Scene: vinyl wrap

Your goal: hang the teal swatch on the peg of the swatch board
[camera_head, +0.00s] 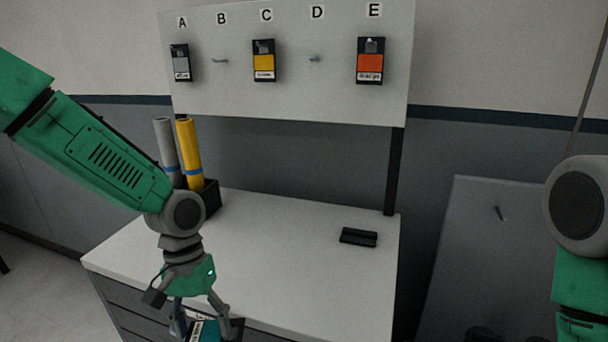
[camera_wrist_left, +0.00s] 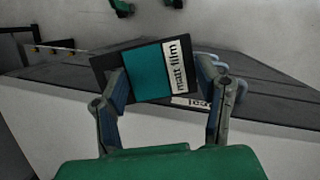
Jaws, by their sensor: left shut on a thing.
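The teal swatch (camera_wrist_left: 147,72) is a dark card with a teal band and a white "matt film" label. My left gripper (camera_wrist_left: 162,84) is shut on it, one finger at each side. In the head view the teal swatch (camera_head: 206,332) shows at the bottom edge, partly cut off, beneath my left gripper (camera_head: 203,312) at the table's front edge. The swatch board (camera_head: 290,100) stands at the back, with letters A to E. Pegs B (camera_head: 220,61) and D (camera_head: 314,59) are bare. My right arm shows at the right edge; its gripper is out of view.
Grey (camera_head: 181,65), yellow (camera_head: 264,62) and orange (camera_head: 370,62) swatches hang at A, C and E. Grey (camera_head: 165,145) and yellow (camera_head: 188,150) rolls stand in a black holder (camera_head: 211,198). A black object (camera_head: 358,237) lies on the white table (camera_head: 290,270), otherwise largely clear.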

